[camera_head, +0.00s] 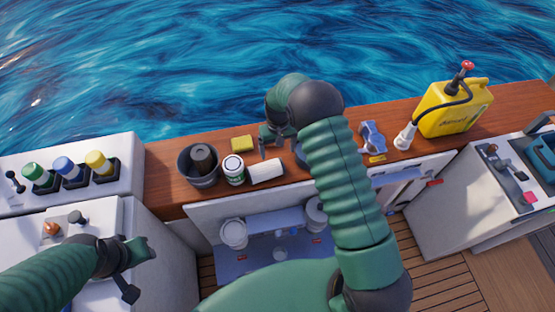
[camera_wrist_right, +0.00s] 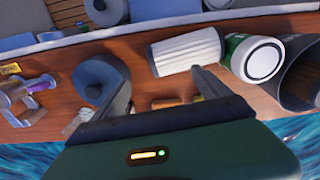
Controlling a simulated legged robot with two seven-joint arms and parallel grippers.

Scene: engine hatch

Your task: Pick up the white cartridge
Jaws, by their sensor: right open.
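The white cartridge (camera_head: 266,171) is a ribbed white cylinder lying on its side on the wooden ledge. In the right wrist view the cartridge (camera_wrist_right: 186,51) lies beyond my fingertips, nearer the finger on the right of the picture. My right gripper (camera_head: 272,141) is above the ledge, just behind the cartridge in the head view. In the right wrist view the right gripper (camera_wrist_right: 160,84) has its fingers apart with nothing held between them. My left gripper (camera_head: 134,266) is at the lower left, far from the cartridge; its opening is unclear.
A green-and-white can (camera_head: 233,169) stands right beside the cartridge, with a dark bucket (camera_head: 199,178) to its left. A yellow sponge (camera_head: 242,144) lies behind. A yellow jug (camera_head: 455,108) stands at the right. An open hatch (camera_head: 240,262) lies below the ledge's front edge.

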